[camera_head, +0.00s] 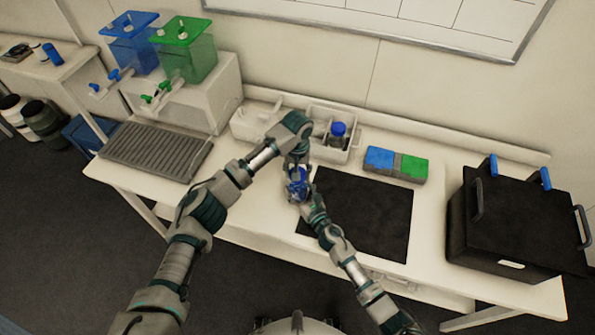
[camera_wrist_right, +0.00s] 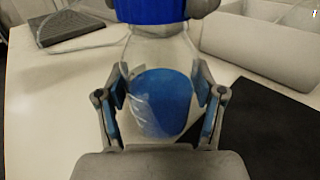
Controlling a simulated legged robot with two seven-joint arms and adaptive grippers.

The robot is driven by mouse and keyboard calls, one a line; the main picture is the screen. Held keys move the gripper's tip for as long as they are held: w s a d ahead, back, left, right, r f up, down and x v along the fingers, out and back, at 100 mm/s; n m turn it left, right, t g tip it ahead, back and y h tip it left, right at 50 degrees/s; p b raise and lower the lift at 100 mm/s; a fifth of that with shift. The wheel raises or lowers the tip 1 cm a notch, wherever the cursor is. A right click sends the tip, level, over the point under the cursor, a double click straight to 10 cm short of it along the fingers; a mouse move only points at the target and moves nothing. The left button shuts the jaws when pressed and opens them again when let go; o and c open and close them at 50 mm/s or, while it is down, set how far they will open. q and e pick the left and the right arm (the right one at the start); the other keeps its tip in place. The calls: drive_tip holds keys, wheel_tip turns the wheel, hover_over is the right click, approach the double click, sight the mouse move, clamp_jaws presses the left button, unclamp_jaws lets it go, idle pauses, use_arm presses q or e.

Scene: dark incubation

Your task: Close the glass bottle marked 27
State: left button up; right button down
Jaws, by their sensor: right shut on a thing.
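A clear glass bottle (camera_wrist_right: 165,60) with a blue patch low on its front stands in the grasp of my right gripper (camera_wrist_right: 160,105), with a finger on each side. In the head view the bottle (camera_head: 298,184) is near the left edge of the black mat. Its number cannot be read. A blue cap (camera_wrist_right: 155,10) is at the neck, cut off by the top of the right wrist view; whether it is seated cannot be told. My left gripper (camera_head: 298,164) comes from above, over the cap. Grey parts flank the cap, but its grip is unclear.
A white caddy (camera_head: 262,125) behind holds another blue-capped bottle (camera_head: 338,131). The black mat (camera_head: 365,215) is bare to the right. Blue and green blocks (camera_head: 395,163), a black box (camera_head: 515,215), a ribbed grey tray (camera_head: 155,150) and blue and green tanks (camera_head: 188,50) stand around.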

use_arm(q)
drive_tip(key=m, duration=1)
drive_tip(key=shift+f+m, duration=0.1)
drive_tip(key=shift+m, duration=0.2)
drive_tip(key=m, duration=0.5)
drive_tip(key=shift+w, duration=0.1)
drive_tip(key=m, duration=0.3)
drive_tip(key=shift+m, duration=0.4)
use_arm(e)
drive_tip(key=shift+s+a, duration=0.1)
use_arm(q)
drive_tip(key=o, duration=1.4)
drive_tip(key=shift+c, duration=0.2)
wheel_tip(320, 180, up, 12)
